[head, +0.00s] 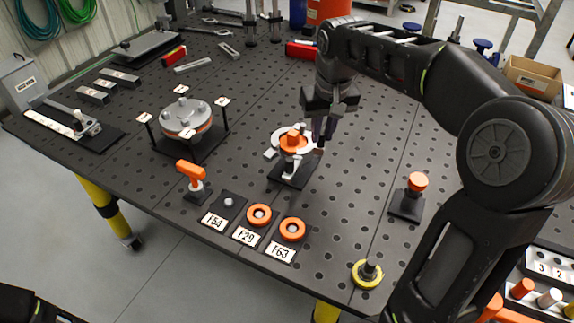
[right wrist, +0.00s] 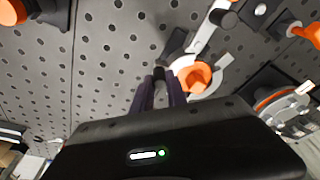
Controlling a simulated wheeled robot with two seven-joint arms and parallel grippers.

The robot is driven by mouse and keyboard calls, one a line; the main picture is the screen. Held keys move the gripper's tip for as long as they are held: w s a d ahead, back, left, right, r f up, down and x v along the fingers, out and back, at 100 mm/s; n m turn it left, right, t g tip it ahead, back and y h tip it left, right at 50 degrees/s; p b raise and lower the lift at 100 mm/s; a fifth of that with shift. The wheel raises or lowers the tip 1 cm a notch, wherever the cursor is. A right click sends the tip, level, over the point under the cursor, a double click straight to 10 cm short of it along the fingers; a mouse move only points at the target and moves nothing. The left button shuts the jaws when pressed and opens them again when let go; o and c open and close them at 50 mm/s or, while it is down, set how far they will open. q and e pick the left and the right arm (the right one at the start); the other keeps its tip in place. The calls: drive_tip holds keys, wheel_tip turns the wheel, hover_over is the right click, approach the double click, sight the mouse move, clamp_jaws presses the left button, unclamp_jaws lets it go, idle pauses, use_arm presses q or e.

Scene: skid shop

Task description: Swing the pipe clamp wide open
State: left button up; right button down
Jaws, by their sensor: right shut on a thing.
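The pipe clamp (head: 291,167) stands on a small dark base on the perforated table. It has a pale curved ring and an orange part on top. It also shows in the right wrist view (right wrist: 200,80), ahead of my fingers. My right gripper (head: 321,147) points down at the clamp's right side, shut on its edge. In the right wrist view its fingers (right wrist: 160,82) are close together by the orange part, and they hide the exact grip point. How far the clamp is open is hard to tell. My left gripper is out of view.
A bolted flange (head: 185,117) stands on a dark stand to the left. In front are an orange-handled tool (head: 191,179), orange rings (head: 292,230) on labelled plates and a yellow ring (head: 367,274). An orange-topped post (head: 417,182) stands to the right.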

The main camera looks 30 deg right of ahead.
drive_tip(key=shift+d, duration=0.1)
drive_tip(key=shift+w+d+p, duration=0.1)
drive_tip(key=shift+d+p, duration=0.2)
drive_tip(key=shift+d, duration=0.5)
